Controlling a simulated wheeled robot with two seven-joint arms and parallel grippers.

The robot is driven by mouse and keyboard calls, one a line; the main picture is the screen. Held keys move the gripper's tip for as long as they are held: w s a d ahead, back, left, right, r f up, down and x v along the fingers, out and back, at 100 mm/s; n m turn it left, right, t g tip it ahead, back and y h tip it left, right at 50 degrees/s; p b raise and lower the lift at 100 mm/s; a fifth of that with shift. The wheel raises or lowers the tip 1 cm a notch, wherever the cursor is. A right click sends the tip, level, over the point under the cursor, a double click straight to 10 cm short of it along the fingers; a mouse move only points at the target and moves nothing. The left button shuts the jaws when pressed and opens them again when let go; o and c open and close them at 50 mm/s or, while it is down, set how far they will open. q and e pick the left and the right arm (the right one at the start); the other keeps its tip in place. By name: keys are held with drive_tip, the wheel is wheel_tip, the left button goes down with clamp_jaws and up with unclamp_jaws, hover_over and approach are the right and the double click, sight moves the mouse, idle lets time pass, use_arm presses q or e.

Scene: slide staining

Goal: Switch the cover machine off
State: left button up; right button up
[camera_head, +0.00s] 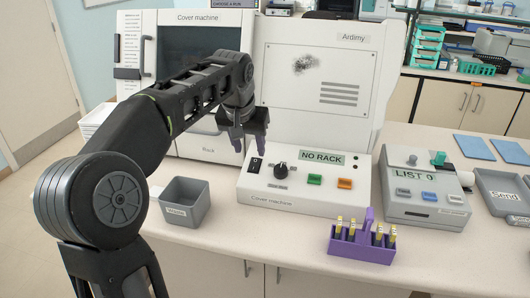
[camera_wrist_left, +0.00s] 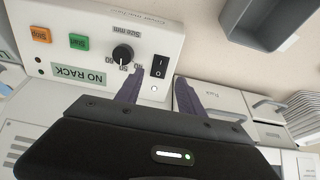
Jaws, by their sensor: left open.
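The cover machine (camera_head: 310,80) stands at the back of the counter, with a white control panel (camera_head: 300,205) in front. A black rocker switch (camera_head: 255,165) marked I and O sits at the panel's left end. It also shows in the left wrist view (camera_wrist_left: 160,66), with a small pale lamp (camera_wrist_left: 154,88) beside it. My left gripper (camera_head: 250,148) is open and empty, fingers pointing down just above and behind the switch. In the left wrist view its fingertips (camera_wrist_left: 160,84) lie on either side of the lamp, close to the switch. Contact cannot be told. My right gripper is not visible.
The panel has a black knob (camera_head: 280,169), green (camera_head: 315,180) and orange (camera_head: 345,183) buttons, and a NO RACK display (camera_head: 322,158). A grey bin (camera_head: 185,203) stands left, a purple rack (camera_head: 361,245) in front, and a LIST device (camera_head: 425,192) right.

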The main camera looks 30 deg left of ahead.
sight(254, 167)
use_arm(q)
drive_tip(key=shift+p+x, duration=0.4)
drive_tip(key=shift+x, duration=3.45)
drive_tip(key=shift+s, duration=0.15)
drive_tip(key=shift+c, duration=0.4)
clamp_jaws()
